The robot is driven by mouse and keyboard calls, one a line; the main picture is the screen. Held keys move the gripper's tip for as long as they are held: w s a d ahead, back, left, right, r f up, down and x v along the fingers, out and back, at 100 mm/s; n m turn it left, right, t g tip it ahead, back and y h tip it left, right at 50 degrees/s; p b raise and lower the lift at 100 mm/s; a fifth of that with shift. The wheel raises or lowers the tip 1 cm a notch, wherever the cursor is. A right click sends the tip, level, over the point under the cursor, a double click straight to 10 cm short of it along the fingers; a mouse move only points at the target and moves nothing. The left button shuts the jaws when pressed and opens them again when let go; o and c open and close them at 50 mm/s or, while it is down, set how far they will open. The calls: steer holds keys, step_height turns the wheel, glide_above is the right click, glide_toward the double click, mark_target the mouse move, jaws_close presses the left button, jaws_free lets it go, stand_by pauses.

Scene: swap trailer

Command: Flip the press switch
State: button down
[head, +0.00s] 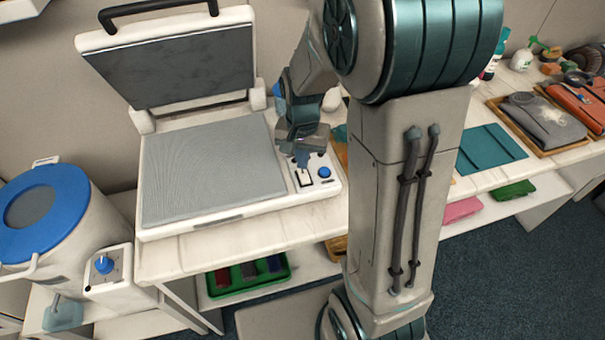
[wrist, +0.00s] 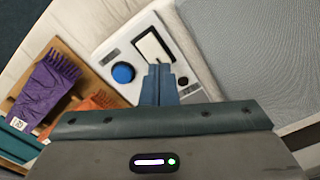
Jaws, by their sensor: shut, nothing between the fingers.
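The press (head: 214,172) stands on the white counter with its lid raised and its grey plate bare. Its control panel is at the right front and carries a rocker switch (head: 305,179) in a black frame and a blue knob (head: 324,172). In the wrist view the white switch (wrist: 152,46) lies just beyond my fingertips, with the blue knob (wrist: 123,73) to its left. My gripper (head: 302,160) is shut and empty, pointing down over the panel at the switch. I cannot tell whether the tips touch it. The fingers hide the near end of the switch.
A blue-lidded pot (head: 45,205) stands at the left. A teal mat (head: 490,148) and a tray with a grey cloth (head: 545,118) lie on the counter to the right. A purple cloth (wrist: 50,88) lies near the panel. A green tray (head: 248,276) sits on the shelf below.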

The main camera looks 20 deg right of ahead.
mark_target(302, 172)
steer(key=shift+f+b, duration=0.8)
steer(key=shift+f, duration=0.2)
stand_by(0.4)
steer(key=shift+r, duration=0.15)
step_height(302, 172, up, 7)
steer(key=p, duration=0.5)
steer(key=shift+f, duration=0.2)
steer(key=shift+r, duration=0.1)
stand_by(0.3)
steer(key=s+r+n+t, duration=0.3)
steer(key=s+r+n, duration=0.3)
steer(key=s+r, duration=0.5)
steer(key=s, duration=0.3)
steer(key=shift+s+r+t, duration=0.15)
steer(key=shift+s+t, duration=0.1)
steer(key=shift+t, duration=0.05)
